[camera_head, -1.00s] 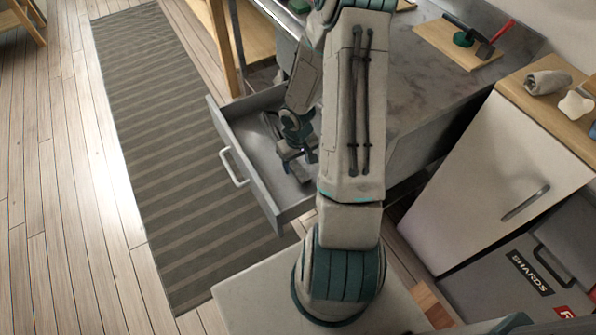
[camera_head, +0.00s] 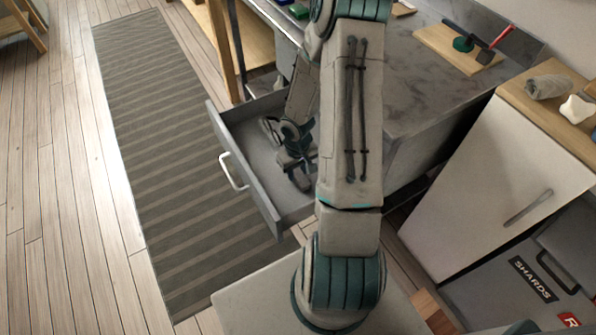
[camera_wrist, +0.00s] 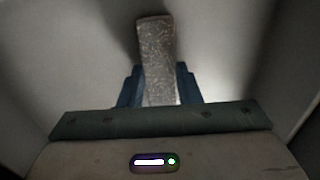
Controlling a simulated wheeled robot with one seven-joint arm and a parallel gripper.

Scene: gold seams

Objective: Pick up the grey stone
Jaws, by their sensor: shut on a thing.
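The grey stone (camera_wrist: 156,50) is a speckled, oblong block in the wrist view, standing out lengthwise from between the fingers. My gripper (camera_wrist: 158,85) is shut on it, with a blue finger on each side of its near part. In the head view my gripper (camera_head: 298,178) is down inside the open grey drawer (camera_head: 262,187). The stone cannot be made out there, being hidden by my gripper and arm. I cannot tell whether the stone touches the drawer floor.
The drawer walls stand close around my gripper; the white handle (camera_head: 233,171) is on its front. A grey worktop (camera_head: 420,90) is above, with a wooden board (camera_head: 445,48) holding tools. A white cabinet (camera_head: 490,190) stands at right. A striped rug (camera_head: 165,150) lies left.

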